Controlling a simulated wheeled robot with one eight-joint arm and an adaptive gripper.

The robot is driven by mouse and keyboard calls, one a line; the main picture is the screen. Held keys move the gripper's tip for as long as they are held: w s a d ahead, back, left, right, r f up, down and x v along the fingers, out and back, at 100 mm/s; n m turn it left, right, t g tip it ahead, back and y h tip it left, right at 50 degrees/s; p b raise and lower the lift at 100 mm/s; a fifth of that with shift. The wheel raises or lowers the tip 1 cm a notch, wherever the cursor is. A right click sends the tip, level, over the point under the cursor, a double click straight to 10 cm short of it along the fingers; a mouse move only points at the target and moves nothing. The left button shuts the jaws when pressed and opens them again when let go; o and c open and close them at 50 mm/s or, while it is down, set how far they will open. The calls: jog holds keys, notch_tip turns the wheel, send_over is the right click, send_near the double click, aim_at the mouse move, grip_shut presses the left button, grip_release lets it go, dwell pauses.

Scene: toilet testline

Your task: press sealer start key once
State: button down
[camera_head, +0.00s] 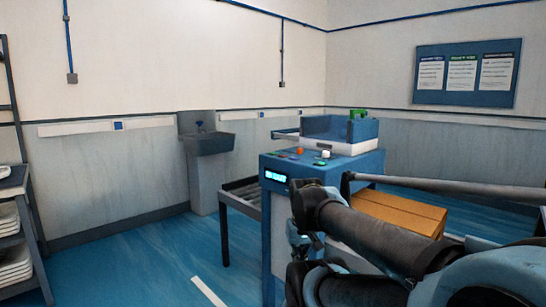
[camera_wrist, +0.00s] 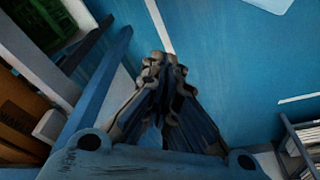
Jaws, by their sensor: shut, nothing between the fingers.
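The sealer (camera_head: 280,190) is a blue machine right of centre in the head view, with a lit display on its front. My gripper (camera_wrist: 163,68) is shut and empty in the wrist view, above the blue floor. In the head view my arm reaches in from the lower right, in front of the sealer, and hides part of its lower body.
A cardboard box (camera_head: 400,212) lies behind my arm, under a grey rail (camera_head: 450,186). A roller conveyor (camera_head: 243,195) joins the sealer's left side. A sink (camera_head: 208,144) stands at the back wall. A shelf rack (camera_head: 15,215) is at far left. The floor (camera_head: 130,262) between is clear.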

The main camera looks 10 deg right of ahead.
jog(key=w+r+m+t, duration=0.1)
jog(key=w+r+t, duration=0.1)
jog(key=w+r, duration=1)
notch_tip(320, 180, up, 22)
jog(key=m+t+y, duration=0.2)
jog(key=m+t, duration=0.3)
jog(key=m, duration=0.1)
send_over(273, 154)
jog(key=w+d, duration=0.1)
jog(key=w, duration=0.1)
jog(key=shift+w+d+r, duration=0.1)
jog(key=shift+w+r, duration=0.05)
jog(key=shift+f, duration=4.4)
